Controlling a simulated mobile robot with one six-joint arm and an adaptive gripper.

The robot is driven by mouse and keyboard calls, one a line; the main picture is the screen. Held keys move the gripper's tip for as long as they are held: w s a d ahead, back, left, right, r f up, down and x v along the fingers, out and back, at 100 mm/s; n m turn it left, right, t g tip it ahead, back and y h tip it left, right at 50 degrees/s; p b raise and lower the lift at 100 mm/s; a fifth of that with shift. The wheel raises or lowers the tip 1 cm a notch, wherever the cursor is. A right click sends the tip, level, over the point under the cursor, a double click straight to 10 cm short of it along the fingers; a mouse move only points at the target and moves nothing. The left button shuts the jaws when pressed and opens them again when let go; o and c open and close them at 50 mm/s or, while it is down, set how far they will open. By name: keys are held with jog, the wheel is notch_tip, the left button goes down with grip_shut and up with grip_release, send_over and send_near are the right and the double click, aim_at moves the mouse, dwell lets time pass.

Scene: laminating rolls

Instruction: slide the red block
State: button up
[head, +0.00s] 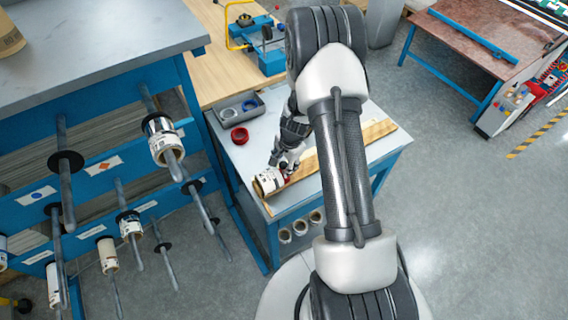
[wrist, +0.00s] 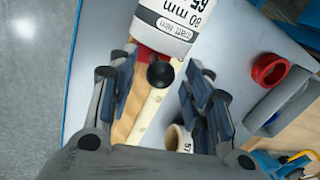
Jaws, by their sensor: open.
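The red block (wrist: 144,51) shows in the wrist view as a red edge with a black round knob (wrist: 160,75). It sits on a pale wooden rail, touching or close beside a white labelled roll (wrist: 165,22), which hides part of it. In the head view a bit of red (head: 287,179) shows beside the same roll (head: 268,181), at the rail's near left end. My gripper (wrist: 163,72) is open, with one finger on either side of the knob in the picture. I cannot tell whether the fingers touch it. In the head view my gripper (head: 284,165) is over the rail.
The wooden rail (head: 378,131) crosses the grey table. A red ring (head: 239,135) and a grey tray (head: 250,107) lie at its back left. Another roll (wrist: 181,138) lies near my right finger. A blue rack with protruding rods (head: 95,180) stands at left.

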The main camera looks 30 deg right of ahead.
grip_shut()
dwell(0.7)
